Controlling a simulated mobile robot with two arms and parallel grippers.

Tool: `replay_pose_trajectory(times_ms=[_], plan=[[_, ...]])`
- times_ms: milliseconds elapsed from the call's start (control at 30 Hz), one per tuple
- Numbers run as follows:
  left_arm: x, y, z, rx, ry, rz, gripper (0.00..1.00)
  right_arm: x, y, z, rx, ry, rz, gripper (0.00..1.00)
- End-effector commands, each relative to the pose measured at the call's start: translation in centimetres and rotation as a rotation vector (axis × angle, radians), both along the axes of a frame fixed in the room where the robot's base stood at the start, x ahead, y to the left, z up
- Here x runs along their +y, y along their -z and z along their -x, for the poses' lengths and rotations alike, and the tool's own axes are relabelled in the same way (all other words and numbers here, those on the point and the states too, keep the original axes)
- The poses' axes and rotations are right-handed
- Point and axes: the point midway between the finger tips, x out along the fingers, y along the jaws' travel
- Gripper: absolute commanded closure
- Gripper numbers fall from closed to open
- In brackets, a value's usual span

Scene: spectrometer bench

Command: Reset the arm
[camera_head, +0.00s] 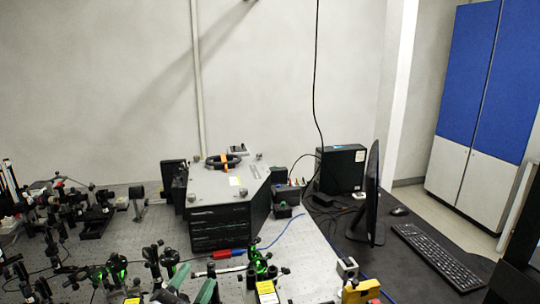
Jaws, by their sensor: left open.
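My left gripper (193,284) shows at the bottom edge, left of centre. Its two grey-green fingers stand apart with nothing seen between them, and the rest of the arm is cut off by the frame. It is over the near part of the optical bench (315,262), among small optical mounts. My right gripper is out of view. The grey-topped spectrometer box (225,185) stands farther back on the bench, clear of the gripper.
Black optical mounts (95,210) crowd the bench's left side, and green-lit mounts (258,262) stand near the gripper. A yellow device (361,291) is at the front right. A monitor (372,195), keyboard (437,254) and black computer (341,169) occupy the dark desk. Blue-and-white cabinets (480,110) stand behind.

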Motion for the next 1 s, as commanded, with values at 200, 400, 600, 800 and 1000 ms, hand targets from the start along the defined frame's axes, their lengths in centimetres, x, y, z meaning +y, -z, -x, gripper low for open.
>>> replay_pose_trajectory(times_ms=[200, 400, 600, 800, 1000], plan=[[5.7, 11.1, 4.8, 0.615, -0.330, 0.235, 0.55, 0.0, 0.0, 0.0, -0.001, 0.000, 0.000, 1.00], [7.3, 18.5, 12.3, 1.085, -0.474, 0.302, 0.55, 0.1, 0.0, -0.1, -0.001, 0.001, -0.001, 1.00], [7.3, 22.0, 19.1, 1.421, -0.526, 0.314, 0.55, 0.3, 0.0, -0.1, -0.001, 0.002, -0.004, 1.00], [6.8, 24.1, 24.7, 1.680, -0.535, 0.304, 0.55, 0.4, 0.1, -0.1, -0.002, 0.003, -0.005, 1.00], [6.7, 29.6, 23.1, 1.689, -0.540, 0.294, 0.55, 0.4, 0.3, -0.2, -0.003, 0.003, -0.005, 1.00]])
